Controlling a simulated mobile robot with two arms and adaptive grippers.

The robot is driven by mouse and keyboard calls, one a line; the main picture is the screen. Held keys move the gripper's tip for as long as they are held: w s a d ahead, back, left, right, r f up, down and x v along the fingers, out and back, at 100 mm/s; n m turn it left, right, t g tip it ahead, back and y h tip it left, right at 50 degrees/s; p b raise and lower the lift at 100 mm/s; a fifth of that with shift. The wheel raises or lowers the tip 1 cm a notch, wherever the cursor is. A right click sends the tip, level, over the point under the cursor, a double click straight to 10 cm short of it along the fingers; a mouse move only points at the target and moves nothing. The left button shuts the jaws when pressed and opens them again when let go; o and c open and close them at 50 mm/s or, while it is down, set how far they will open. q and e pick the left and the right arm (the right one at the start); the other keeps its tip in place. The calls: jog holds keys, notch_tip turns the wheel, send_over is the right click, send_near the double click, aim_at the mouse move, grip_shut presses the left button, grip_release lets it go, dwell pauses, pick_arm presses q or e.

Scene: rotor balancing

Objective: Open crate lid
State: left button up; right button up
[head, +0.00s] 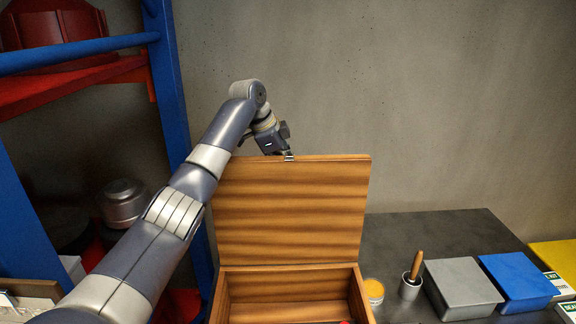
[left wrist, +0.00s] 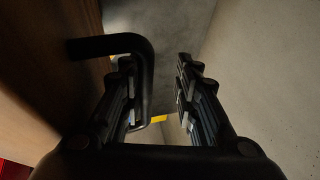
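The wooden crate (head: 292,268) stands on the dark table, and its lid (head: 292,212) is raised to about upright, so the inside shows. A small metal catch (head: 289,157) sits at the lid's top edge. My left gripper (head: 287,150) is at that top edge, partly hidden behind the lid. In the left wrist view my left gripper (left wrist: 160,97) has its fingers apart. A black bent handle (left wrist: 147,65) on the wooden face (left wrist: 45,60) passes beside the left finger and reaches into the gap. The fingers do not close on it. My right gripper is not in view.
Right of the crate are a jar with yellow contents (head: 374,291), a cup with a wooden-handled tool (head: 411,286), a grey box (head: 461,288) and a blue box (head: 517,282). A blue-framed shelf (head: 170,85) stands at left. Bare table (head: 430,230) lies behind the boxes.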

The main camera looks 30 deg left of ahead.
pick_arm(q)
jog(key=v, duration=1.2)
jog(key=shift+s, duration=0.15)
jog(key=shift+d+r, duration=0.1)
dwell(0.5)
